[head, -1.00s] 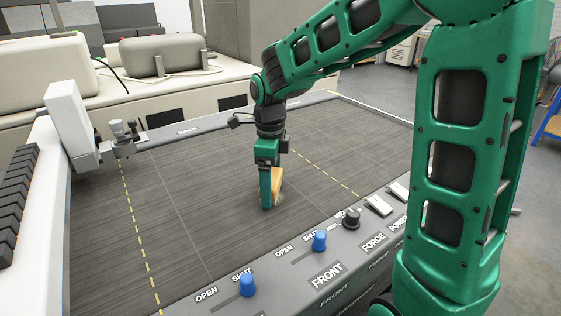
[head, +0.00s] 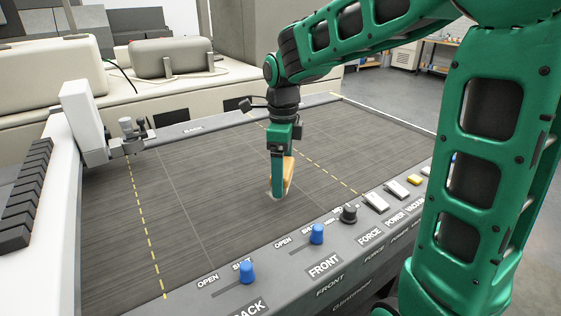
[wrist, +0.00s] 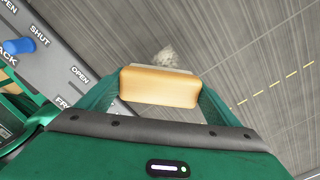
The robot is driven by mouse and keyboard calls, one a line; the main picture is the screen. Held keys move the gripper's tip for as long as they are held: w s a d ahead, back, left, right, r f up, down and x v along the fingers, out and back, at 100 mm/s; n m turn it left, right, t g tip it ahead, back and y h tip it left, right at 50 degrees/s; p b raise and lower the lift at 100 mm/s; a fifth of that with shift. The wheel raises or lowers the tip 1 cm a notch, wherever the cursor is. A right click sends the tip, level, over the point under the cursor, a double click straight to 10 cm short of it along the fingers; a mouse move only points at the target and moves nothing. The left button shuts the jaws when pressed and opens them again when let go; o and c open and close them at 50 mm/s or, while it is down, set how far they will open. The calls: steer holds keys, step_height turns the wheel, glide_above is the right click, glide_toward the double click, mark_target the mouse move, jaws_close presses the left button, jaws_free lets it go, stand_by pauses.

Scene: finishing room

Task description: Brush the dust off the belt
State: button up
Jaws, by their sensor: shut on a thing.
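My gripper (head: 279,192) points down over the dark grey belt (head: 200,215), close to its front edge. It is shut on a brush (head: 288,174) with a pale wooden body. In the wrist view the brush (wrist: 160,87) sits across between the two green fingers of my gripper (wrist: 158,98). A patch of pale dust (wrist: 168,57) lies on the belt just beyond the brush. In the head view my fingers partly hide the brush, and only a faint pale patch shows at their tips. I cannot tell whether the bristles touch the belt.
A front panel with blue knobs (head: 317,233), a black knob (head: 348,213) and white switches (head: 376,201) borders the belt. A white rail with a carriage (head: 128,139) stands at the left. Yellow dashed lines cross the belt, which is otherwise clear.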

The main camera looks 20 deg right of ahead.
steer(key=shift+r, duration=1.7)
